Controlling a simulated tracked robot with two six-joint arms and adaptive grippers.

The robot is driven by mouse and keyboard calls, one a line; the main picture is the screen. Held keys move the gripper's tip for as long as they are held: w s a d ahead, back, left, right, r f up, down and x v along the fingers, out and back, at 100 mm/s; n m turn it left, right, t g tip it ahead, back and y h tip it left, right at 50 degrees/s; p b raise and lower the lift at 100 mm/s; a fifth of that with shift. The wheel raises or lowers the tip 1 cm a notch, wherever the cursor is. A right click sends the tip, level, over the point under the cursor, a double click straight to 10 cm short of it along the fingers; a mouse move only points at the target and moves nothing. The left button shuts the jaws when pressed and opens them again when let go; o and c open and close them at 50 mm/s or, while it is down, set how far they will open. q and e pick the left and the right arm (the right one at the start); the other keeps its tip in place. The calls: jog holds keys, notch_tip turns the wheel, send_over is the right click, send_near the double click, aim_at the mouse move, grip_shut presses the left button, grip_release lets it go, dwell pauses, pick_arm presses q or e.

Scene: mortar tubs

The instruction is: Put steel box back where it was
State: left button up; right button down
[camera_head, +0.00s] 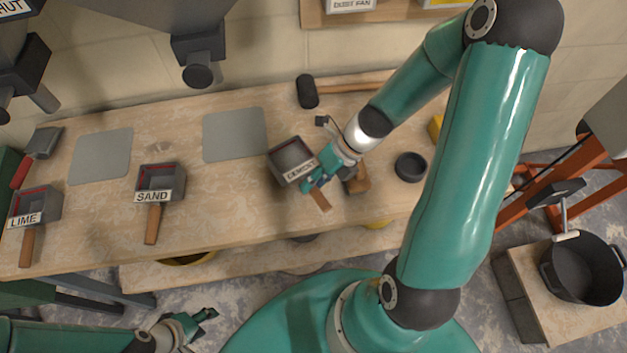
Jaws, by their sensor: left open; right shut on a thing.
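A steel box (290,157) with a CEMENT label and a wooden handle is at the middle right of the workbench (225,215). My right gripper (318,178) is shut on its handle and covers part of it. I cannot tell whether the box touches the bench. Similar steel boxes labelled SAND (160,180) and LIME (40,203) lie on the bench to the left, handles toward the front. Two flat grey plates, a left one (101,156) and a right one (235,134), lie behind them. My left gripper (205,322) is open and empty, below the bench's front edge.
Grey hoppers with a spout (198,72) hang above the back of the bench. A black-headed mallet (307,91), a round dark cup (410,167) and a red-handled trowel (40,148) lie on the bench. A black bucket (580,268) stands at the right.

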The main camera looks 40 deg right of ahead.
jog(key=shift+f+b, duration=0.3)
jog(key=shift+f, duration=0.15)
jog(key=c, duration=0.9)
grip_release()
